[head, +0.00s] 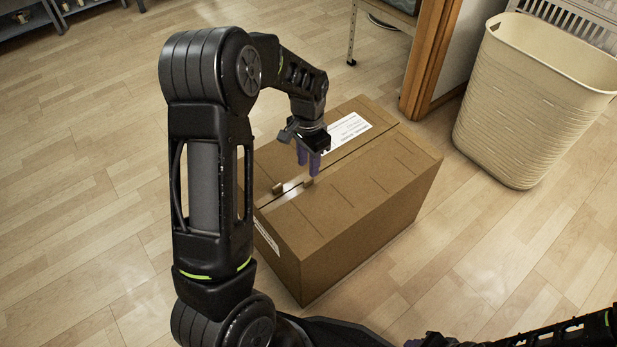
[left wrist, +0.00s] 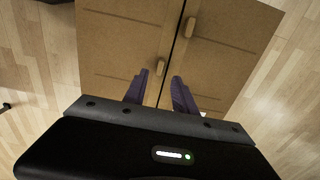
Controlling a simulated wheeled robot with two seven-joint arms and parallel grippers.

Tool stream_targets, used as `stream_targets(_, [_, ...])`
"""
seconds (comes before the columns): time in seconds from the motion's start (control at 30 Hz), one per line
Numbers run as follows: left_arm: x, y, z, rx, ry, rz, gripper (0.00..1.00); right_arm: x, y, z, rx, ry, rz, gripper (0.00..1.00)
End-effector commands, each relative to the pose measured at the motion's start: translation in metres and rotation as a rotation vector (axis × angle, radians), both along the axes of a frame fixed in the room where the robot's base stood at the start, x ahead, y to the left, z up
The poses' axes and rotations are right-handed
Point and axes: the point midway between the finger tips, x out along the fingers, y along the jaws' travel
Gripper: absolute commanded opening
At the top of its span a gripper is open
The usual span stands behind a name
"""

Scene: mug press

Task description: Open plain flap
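A closed brown cardboard box (head: 345,225) stands on the floor, its two top flaps meeting at a seam. The plain flap (head: 365,175) is the nearer right one; it is the left one in the left wrist view (left wrist: 118,45). The other flap bears a white label (head: 347,130). Each flap has a small tan tab by the seam: the plain flap's tab (head: 307,181) and the labelled flap's tab (head: 278,189). My left gripper (head: 308,160) points down above the box, open and empty; in the left wrist view its purple fingers (left wrist: 157,88) sit apart near the plain flap's tab (left wrist: 160,67).
A cream laundry basket (head: 535,100) stands at the right, beside a wooden door frame (head: 430,60). Shelving (head: 25,22) is at the upper left. The wooden floor left of the box is clear. My right arm shows at the bottom right, its fingers unseen.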

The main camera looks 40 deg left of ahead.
Motion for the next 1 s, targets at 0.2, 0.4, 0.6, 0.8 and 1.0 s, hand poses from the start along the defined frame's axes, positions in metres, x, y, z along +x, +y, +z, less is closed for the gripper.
stream_targets(0.2, [-0.001,0.000,-0.039,-0.001,0.003,0.001,0.33,0.003,-0.002,-0.016,-0.004,-0.005,-0.007,0.36])
stream_targets(0.4, [0.000,0.000,-0.059,0.000,0.002,0.000,0.33,0.005,-0.002,-0.023,-0.005,-0.010,-0.009,0.36])
stream_targets(0.6, [0.000,0.000,-0.061,0.000,0.000,0.000,0.33,0.005,-0.002,-0.023,-0.005,-0.011,-0.010,0.36])
stream_targets(0.8, [0.000,0.000,-0.061,0.000,0.000,0.000,0.26,0.005,-0.002,-0.023,-0.005,-0.011,-0.010,0.36])
stream_targets(1.0, [0.000,0.000,-0.061,0.000,0.000,0.000,0.10,0.005,-0.002,-0.023,-0.005,-0.011,-0.009,0.36])
